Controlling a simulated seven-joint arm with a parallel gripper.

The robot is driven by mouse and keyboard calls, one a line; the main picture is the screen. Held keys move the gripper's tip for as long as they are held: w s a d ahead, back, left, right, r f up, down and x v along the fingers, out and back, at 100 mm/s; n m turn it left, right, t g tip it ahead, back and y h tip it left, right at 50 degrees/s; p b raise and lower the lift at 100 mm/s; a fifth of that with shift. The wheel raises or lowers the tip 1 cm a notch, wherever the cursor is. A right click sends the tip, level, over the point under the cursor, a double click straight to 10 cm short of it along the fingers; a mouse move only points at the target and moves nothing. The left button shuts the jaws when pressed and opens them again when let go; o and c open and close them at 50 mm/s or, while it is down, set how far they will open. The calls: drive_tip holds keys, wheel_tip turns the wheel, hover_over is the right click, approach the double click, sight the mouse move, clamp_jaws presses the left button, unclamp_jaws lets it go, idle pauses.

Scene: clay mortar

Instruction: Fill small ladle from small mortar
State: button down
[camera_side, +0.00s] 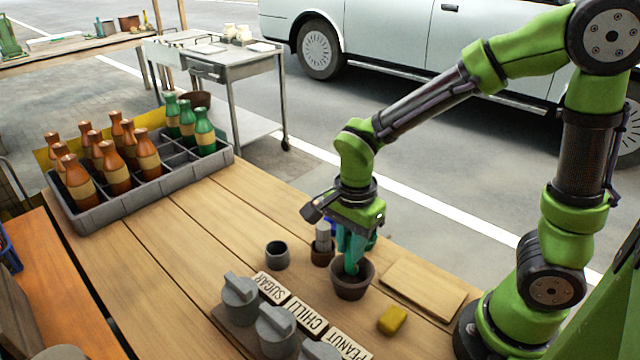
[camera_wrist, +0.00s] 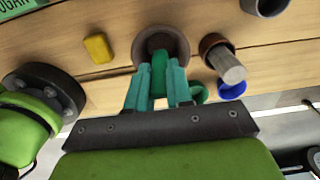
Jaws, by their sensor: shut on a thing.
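A round brown clay bowl (camera_side: 350,292) stands on the wooden table; it also shows in the wrist view (camera_wrist: 178,36). My gripper (camera_side: 354,245) is above it, pointing down, with teal fingertips at its mouth. In the wrist view my gripper (camera_wrist: 160,84) is shut on a green piece (camera_wrist: 160,88), seemingly the ladle's handle, which reaches toward the bowl's dark inside. The ladle's scoop and any filling are hidden. A smaller brown cup (camera_side: 321,257) with a grey pestle (camera_wrist: 228,68) stands just left of the bowl in the side view. I cannot tell which vessel is the small mortar.
A dark grey cup (camera_side: 277,256) stands farther left. A yellow block (camera_side: 392,320) and a wooden board (camera_side: 424,289) lie right of the bowl. Lidded grey jars (camera_side: 275,330) with name labels stand in front. A bottle crate (camera_side: 97,214) is at the back left.

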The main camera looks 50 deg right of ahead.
drive_tip(key=shift+r, duration=2)
